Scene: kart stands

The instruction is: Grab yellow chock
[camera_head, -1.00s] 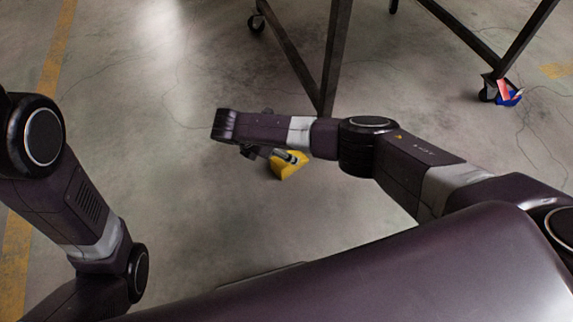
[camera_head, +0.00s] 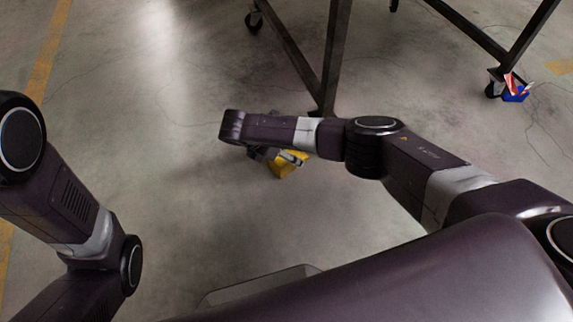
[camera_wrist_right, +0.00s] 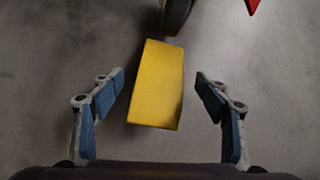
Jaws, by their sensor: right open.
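The yellow chock (camera_head: 284,167) lies on the floor beneath my right arm in the head view, partly hidden by the gripper and wrist. In the right wrist view the yellow chock (camera_wrist_right: 156,84) shows as a plain yellow block. My right gripper (camera_wrist_right: 160,85) is open. Its blue-padded fingers stand to the left and right of the chock, with a gap on each side. In the head view the right gripper (camera_head: 280,157) is mostly hidden under the wrist. My left arm shows at the left, but its gripper is out of view.
A dark wheel (camera_wrist_right: 176,14) stands just beyond the chock in the right wrist view. A dark metal stand (camera_head: 330,60) on casters rises behind my right arm. A red and blue object (camera_head: 514,90) sits by the far right caster. The floor at left centre is clear.

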